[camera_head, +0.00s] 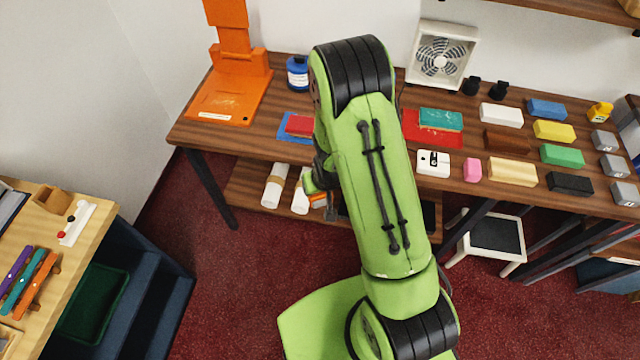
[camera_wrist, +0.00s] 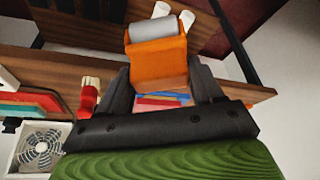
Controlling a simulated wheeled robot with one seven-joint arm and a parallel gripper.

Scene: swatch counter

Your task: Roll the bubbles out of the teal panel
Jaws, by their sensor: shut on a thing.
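The teal panel (camera_head: 441,119) lies on a larger red panel (camera_head: 432,138) on the counter, right of my arm. Small pale spots show on it. Part of it also shows at the left edge of the wrist view (camera_wrist: 22,109). My gripper (camera_wrist: 157,88) is shut on an orange tool (camera_wrist: 157,58) with a grey roller (camera_wrist: 153,28) at its far end. In the head view the orange tool (camera_head: 318,201) shows in front of the counter's edge, left of my arm and apart from the teal panel. My arm hides most of my gripper there.
A smaller red panel on a blue one (camera_head: 285,136) lies left of my arm. Several coloured blocks fill the counter's right. White rolls (camera_head: 274,186) lie on the lower shelf.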

